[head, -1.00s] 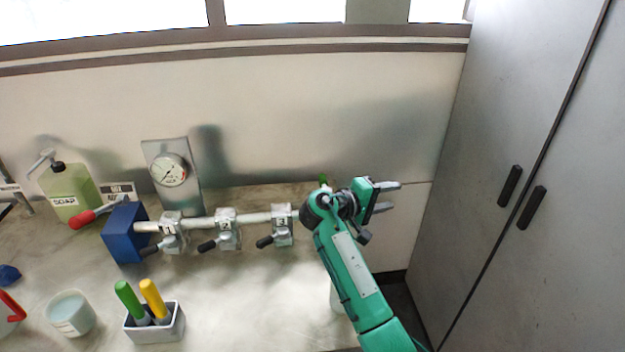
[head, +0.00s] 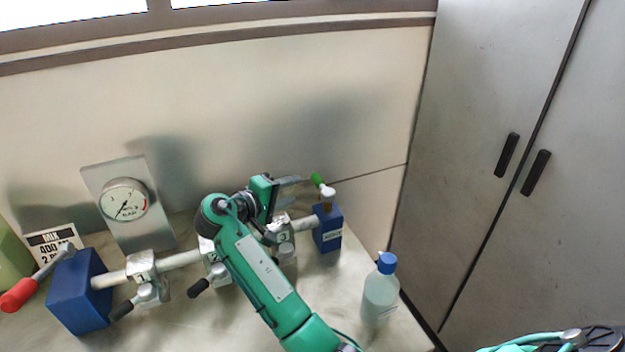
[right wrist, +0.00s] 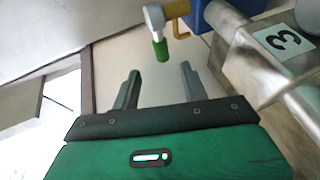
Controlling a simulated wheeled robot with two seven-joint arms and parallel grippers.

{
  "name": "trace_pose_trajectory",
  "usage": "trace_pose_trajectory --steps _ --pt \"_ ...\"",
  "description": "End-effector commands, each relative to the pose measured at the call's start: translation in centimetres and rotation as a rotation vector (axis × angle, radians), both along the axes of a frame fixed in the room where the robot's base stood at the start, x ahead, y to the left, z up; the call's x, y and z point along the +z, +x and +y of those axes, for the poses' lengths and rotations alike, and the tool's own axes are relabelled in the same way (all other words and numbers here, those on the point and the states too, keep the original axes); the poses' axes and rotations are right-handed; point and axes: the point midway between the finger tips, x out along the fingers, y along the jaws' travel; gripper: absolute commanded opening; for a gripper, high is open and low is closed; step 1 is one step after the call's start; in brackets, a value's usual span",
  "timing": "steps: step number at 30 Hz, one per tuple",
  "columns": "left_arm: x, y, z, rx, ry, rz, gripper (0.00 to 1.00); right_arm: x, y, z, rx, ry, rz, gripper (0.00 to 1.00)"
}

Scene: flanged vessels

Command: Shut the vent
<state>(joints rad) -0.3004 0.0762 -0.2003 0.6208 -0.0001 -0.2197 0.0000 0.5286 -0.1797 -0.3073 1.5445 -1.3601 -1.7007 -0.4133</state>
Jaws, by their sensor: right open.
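A small valve with a green-tipped lever (head: 316,179), white hub and brass stem stands on the blue block (head: 327,238) at the pipe's right end; I take it as the vent. The block's label is too small to read. The lever slants up and left from its hub. My right gripper (head: 297,187) is open and empty, just left of the lever. In the right wrist view, the green grip (right wrist: 161,48) lies just beyond the gap between the fingertips (right wrist: 160,76), apparently untouched. My left gripper is out of view.
The pipe (head: 180,259) carries numbered valves with black levers; my arm partly covers them. A left blue block (head: 78,295) has a red lever (head: 20,295). A gauge (head: 124,200) stands behind. A blue-capped bottle (head: 380,290) stands front right. Grey cabinets (head: 480,120) are at right.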

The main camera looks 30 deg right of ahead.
Motion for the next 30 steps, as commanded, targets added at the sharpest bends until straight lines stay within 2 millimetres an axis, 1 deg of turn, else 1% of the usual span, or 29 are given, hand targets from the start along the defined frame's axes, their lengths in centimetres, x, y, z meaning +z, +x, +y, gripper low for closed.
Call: trace_pose_trajectory --steps 1,2,3,5,8,12,15,17,21,29,30 --pt "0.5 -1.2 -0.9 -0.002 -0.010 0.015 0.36 0.0 0.3 -1.0 -0.002 -0.003 0.000 0.45" --pt "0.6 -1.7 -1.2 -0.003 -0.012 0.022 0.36 -0.1 0.6 -1.7 -0.002 -0.003 0.000 0.45" --pt "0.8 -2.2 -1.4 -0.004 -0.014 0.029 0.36 -0.3 0.8 -2.5 -0.003 -0.002 0.001 0.45" --pt "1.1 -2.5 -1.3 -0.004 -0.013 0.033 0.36 -0.6 1.3 -3.7 -0.002 -0.003 0.001 0.45" --pt "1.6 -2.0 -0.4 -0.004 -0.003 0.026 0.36 -1.2 2.0 -5.7 -0.003 -0.002 0.002 0.45" --pt "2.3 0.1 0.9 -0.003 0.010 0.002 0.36 -1.8 2.8 -8.0 -0.001 -0.002 0.001 0.45" --pt "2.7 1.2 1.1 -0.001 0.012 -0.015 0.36 -2.2 3.3 -9.1 -0.001 -0.001 0.001 0.45" --pt "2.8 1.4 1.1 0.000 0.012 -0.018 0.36 -2.4 3.5 -9.6 0.000 -0.001 0.001 0.45" --pt "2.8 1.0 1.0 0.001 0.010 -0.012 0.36 -2.6 3.7 -10.2 0.002 0.000 -0.001 0.45" --pt "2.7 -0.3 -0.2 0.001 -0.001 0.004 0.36 -2.7 3.8 -10.3 0.001 0.000 -0.001 0.45" --pt "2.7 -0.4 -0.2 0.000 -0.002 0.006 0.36 -2.7 3.8 -10.3 0.001 0.000 -0.001 0.39"
